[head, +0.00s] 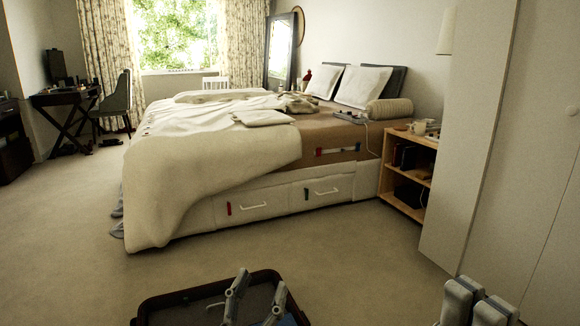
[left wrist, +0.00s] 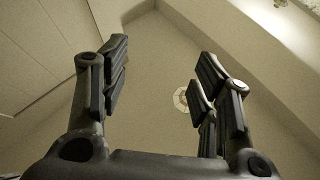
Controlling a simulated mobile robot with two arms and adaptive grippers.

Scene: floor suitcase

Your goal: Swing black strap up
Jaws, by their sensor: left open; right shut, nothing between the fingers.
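A dark suitcase (head: 160,308) lies open on the carpet at the bottom of the head view, cut off by the lower edge. My left gripper (head: 260,284) is over its right half, fingers spread and empty. In the left wrist view the open fingers (left wrist: 160,62) point at the ceiling with nothing between them. My right gripper (head: 476,297) is to the right of the suitcase, with its fingers close together and nothing held. I cannot make out the black strap; it may be hidden by the left gripper or below the frame.
A bed with white drawers (head: 270,203) stands beyond the suitcase. A wooden shelf (head: 404,172) and a white door (head: 545,200) are on the right. Carpet (head: 355,262) is clear between the suitcase and the bed. A desk (head: 66,100) is at the far left.

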